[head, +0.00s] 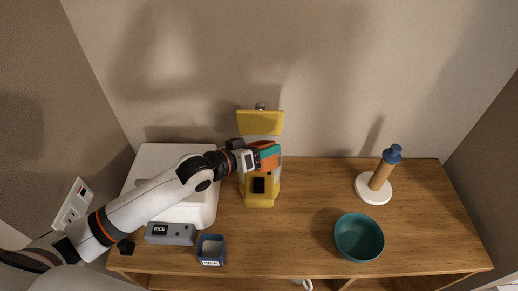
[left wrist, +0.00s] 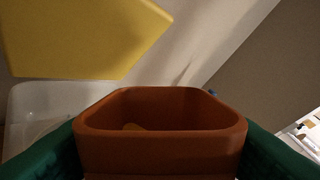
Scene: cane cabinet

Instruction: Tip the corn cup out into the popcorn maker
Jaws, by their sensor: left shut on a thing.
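The yellow popcorn maker (head: 261,198) stands at the back of the wooden cabinet top, with its yellow lid (head: 260,122) raised. My left gripper (head: 266,155) is shut on the orange corn cup (head: 262,145) at the upper part of the popcorn maker. In the left wrist view the cup (left wrist: 160,150) sits between the green fingers, its opening in sight. A small yellowish patch shows inside it; how much corn is there I cannot tell. The lid (left wrist: 80,35) and a clear wall (left wrist: 45,105) of the maker show beyond it. My right gripper is not in view.
A white rice cooker (head: 207,212) with a grey "RICE" front lies under my left arm. A small blue labelled cup (head: 211,250) stands at the front edge. A teal bowl (head: 359,237) and a wooden holder with blue top (head: 380,178) are at right. The middle is clear.

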